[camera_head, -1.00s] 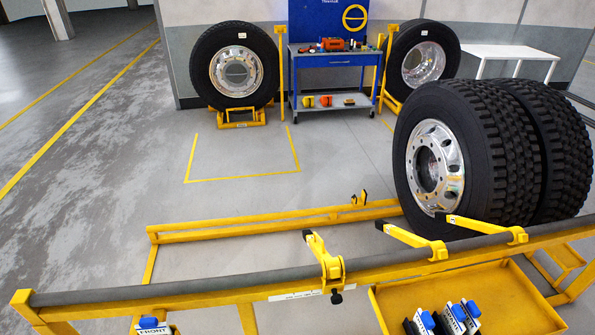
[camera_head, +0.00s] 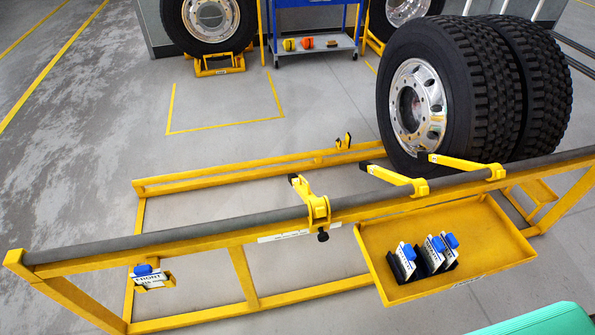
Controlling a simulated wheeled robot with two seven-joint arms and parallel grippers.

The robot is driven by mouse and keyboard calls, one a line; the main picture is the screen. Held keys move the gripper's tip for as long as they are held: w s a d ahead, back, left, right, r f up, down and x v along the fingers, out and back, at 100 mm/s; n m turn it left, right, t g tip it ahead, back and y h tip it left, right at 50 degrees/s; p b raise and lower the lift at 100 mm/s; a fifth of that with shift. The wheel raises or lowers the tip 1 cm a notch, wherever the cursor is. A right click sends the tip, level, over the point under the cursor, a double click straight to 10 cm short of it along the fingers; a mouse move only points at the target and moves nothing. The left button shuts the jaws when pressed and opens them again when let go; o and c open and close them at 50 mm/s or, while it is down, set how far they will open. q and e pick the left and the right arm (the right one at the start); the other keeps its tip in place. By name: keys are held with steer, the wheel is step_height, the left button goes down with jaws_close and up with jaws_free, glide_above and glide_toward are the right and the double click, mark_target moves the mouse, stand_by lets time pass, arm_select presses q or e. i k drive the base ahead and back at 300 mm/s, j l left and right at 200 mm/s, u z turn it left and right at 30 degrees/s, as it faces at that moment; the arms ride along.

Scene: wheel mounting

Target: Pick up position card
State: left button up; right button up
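Several white position cards with blue clips stand in black holders in the yellow tray; the leftmost tray card (camera_head: 407,256) and the card beside it (camera_head: 433,250) show dark lettering too small to read. Another card (camera_head: 149,278), reading FRONT, sits in a small yellow holder on the left of the yellow frame's front rail. Neither of my grippers is in view.
The yellow frame (camera_head: 198,240) with a grey top bar crosses the view and carries the yellow tray (camera_head: 490,232). Yellow arms (camera_head: 395,180) jut from the bar toward two large wheels (camera_head: 440,100). A blue cart (camera_head: 312,45) stands behind. A green surface (camera_head: 545,322) shows at bottom right.

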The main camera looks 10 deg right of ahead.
mark_target(144, 275)
steer(key=i+j+u, duration=0.15)
steer(key=u, duration=0.9)
